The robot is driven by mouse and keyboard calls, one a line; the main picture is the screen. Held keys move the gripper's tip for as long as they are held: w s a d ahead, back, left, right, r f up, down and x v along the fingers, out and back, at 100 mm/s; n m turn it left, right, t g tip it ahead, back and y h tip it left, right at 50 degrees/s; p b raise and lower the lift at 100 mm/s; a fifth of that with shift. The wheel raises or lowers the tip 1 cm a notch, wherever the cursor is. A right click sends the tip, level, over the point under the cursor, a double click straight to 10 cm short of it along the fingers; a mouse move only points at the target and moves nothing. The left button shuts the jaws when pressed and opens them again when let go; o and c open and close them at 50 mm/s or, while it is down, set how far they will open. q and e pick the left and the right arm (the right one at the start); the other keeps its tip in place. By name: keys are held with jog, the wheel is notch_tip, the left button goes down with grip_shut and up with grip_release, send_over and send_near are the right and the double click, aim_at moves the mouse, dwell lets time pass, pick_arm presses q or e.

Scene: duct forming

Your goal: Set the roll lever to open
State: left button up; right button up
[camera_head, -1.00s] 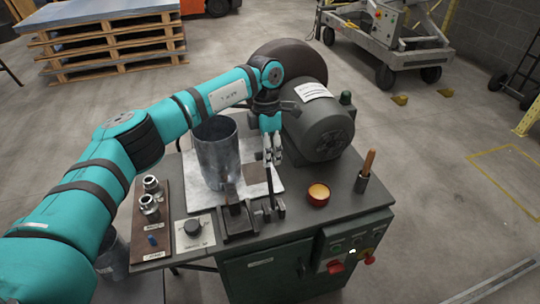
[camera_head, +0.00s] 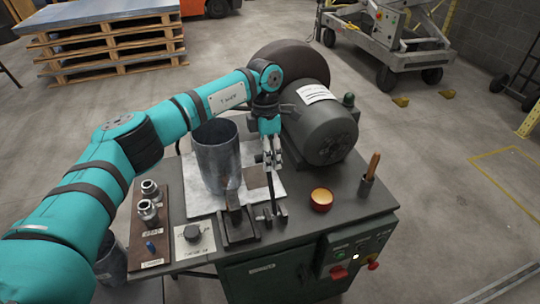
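The roll lever (camera_head: 270,187) is a thin dark rod rising nearly upright from a black bracket at the front of the machine table. My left gripper (camera_head: 272,162) points down at the top of this lever, with its grey fingers around or right beside the rod's upper end. The fingers are close together, but whether they press on the rod is too small to tell. My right gripper is not in view.
A grey metal cylinder (camera_head: 217,158) stands left of the lever. A dark motor (camera_head: 325,132) is behind right. An orange bowl (camera_head: 321,199) and a wooden-handled tool (camera_head: 372,165) stand to the right. Fittings on a brown board (camera_head: 150,235) are at left.

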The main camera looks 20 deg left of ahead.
pick_arm(q)
jog(key=shift+w, duration=0.1)
jog(key=shift+r, duration=0.1)
jog(key=shift+d, duration=0.1)
jog(key=shift+r, duration=0.25)
jog(key=r, duration=0.3)
jog(key=w+r, duration=0.1)
jog(key=r, duration=0.3)
jog(key=a+r, duration=0.1)
jog(key=r, duration=0.3)
jog(key=shift+w+a+r, duration=0.1)
jog(key=shift+w+r, duration=0.05)
jog(key=shift+w, duration=0.05)
